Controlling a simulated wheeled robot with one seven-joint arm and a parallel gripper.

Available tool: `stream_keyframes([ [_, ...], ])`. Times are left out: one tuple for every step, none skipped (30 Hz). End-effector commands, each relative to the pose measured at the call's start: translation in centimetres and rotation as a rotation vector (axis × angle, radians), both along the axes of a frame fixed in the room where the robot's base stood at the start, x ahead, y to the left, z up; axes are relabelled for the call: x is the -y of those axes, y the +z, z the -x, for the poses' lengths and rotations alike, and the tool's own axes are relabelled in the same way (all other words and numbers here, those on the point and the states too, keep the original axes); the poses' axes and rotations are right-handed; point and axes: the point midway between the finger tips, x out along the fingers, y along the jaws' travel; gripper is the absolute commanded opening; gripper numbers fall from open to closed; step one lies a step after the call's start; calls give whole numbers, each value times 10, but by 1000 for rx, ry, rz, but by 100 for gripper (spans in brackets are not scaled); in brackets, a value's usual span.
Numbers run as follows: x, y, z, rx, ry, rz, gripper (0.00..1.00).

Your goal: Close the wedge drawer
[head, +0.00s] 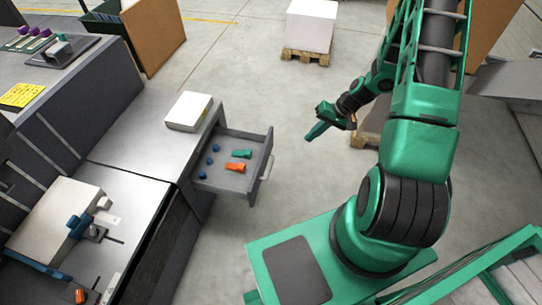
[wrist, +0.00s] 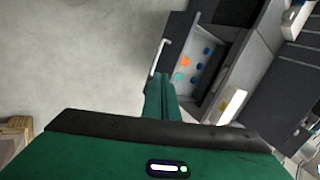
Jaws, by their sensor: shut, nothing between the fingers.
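The wedge drawer (head: 226,186) is pulled out of the grey cabinet, on its right side in the head view. Inside lie a green wedge (head: 242,154), an orange wedge (head: 236,167) and several small blue pieces. Its front panel carries a pale handle (head: 267,167). In the wrist view the open drawer (wrist: 212,82) and its handle (wrist: 158,56) show beyond the fingers. My gripper (head: 312,135) is shut and empty, in the air to the right of the drawer front and apart from it. Its shut fingers (wrist: 160,88) also show in the wrist view.
A white box (head: 188,111) lies on the cabinet top (head: 140,143) above the drawer. A machine (head: 65,225) stands on the lower-left bench. A white block on a pallet (head: 306,54) stands behind. Bare floor (head: 232,75) lies around the drawer front.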

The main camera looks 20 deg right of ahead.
Motion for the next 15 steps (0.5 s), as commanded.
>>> stream_keyframes([
  [-4, -18, -2, 7, -23, -35, 0],
  [-7, -27, -4, 17, -35, -54, 0],
  [-11, -38, -7, 30, -54, -78, 0],
  [-13, -46, -9, 40, -67, -96, 0],
  [-16, -53, -11, 49, -82, -114, 0],
  [-19, -63, -14, 61, -103, -135, 0],
  [-22, -70, -15, 69, -117, -151, 0],
  [-24, -76, -17, 78, -132, -165, 0],
  [-27, -83, -19, 87, -150, -184, 0],
  [-29, -89, -20, 94, -164, -195, 0],
  [-31, -93, -21, 100, -175, -206, 0],
  [-33, -98, -23, 109, -190, -219, 0],
  [-34, -102, -23, 114, -199, -226, 0],
  [-35, -105, -24, 117, -207, -233, 0],
  [-36, -108, -25, 122, -218, -240, 0],
])
